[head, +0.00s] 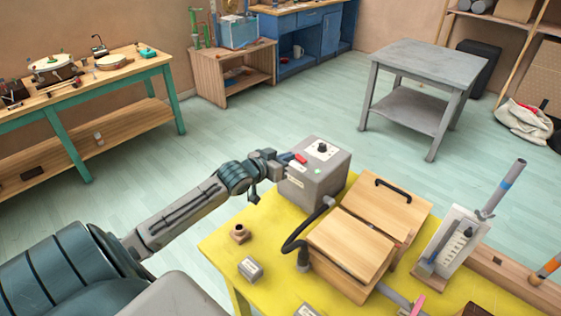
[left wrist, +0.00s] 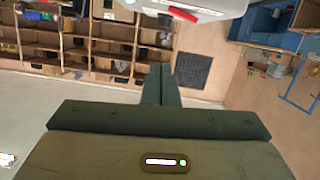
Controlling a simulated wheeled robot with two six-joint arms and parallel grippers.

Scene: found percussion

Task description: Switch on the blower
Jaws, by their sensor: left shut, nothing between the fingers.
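The blower appears to be the grey box (head: 322,182) at the back corner of the yellow table (head: 215,246). A dark knob on a white plate is on its top, and a small red switch (head: 300,158) is at its upper left edge. A black hose runs from its front. My left gripper (head: 280,166) is shut and empty, close beside the box's left side near the red switch. Whether it touches is unclear. In the left wrist view the shut fingers (left wrist: 160,85) point toward the box's edge, with the red switch (left wrist: 182,14) just beyond. My right gripper is out of view.
A wooden box (head: 350,250) with lids stands right of the hose. A white panel (head: 452,240) with a grey tube is further right. A small brown block (head: 239,234) and metal piece (head: 250,269) lie at the table's left. A grey table (head: 430,62) stands behind, with clear floor between.

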